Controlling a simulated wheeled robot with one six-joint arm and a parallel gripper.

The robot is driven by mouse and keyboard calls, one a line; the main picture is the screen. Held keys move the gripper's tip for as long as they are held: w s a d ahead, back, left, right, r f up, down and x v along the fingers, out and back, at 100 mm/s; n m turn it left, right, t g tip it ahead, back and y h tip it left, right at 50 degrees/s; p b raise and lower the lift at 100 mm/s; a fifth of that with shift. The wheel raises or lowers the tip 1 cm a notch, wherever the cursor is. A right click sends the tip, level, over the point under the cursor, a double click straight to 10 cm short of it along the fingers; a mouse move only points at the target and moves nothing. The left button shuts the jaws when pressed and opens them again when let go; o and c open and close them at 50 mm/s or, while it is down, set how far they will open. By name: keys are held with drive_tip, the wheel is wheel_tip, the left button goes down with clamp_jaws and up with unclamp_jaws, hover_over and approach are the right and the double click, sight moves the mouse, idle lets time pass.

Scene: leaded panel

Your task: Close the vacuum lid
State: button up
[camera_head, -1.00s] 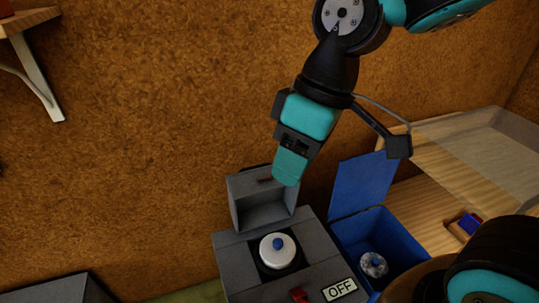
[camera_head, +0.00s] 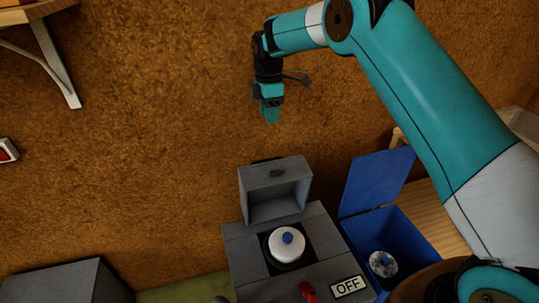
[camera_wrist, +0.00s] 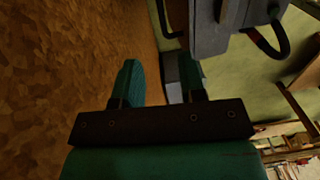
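The grey vacuum box (camera_head: 240,245) stands low at the centre of the head view. Its hollow grey lid (camera_head: 274,190) stands open and upright at the back edge, with a small dark handle on it. A white round piece with a blue knob (camera_head: 287,243) sits in the opening. My gripper (camera_head: 270,112) hangs above and behind the lid, pointing down, clear of it. In the wrist view my gripper's two teal fingers (camera_wrist: 157,65) are apart with nothing held between them. Grey casing (camera_wrist: 222,28) shows at the wrist view's top; which part it is, I cannot tell.
A red switch (camera_head: 308,292) and an OFF label (camera_head: 348,287) are on the box's front. A grey block (camera_head: 65,285) is at lower left. The brown wall (camera_head: 130,150) is behind.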

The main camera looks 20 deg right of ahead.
drive_tip(key=f, duration=0.5)
drive_tip(key=f+p, duration=0.1)
drive_tip(key=f, duration=0.4)
drive_tip(key=s+f, duration=0.1)
drive_tip(key=f, duration=0.3)
drive_tip(key=shift+f+p, duration=0.4)
clamp_jaws()
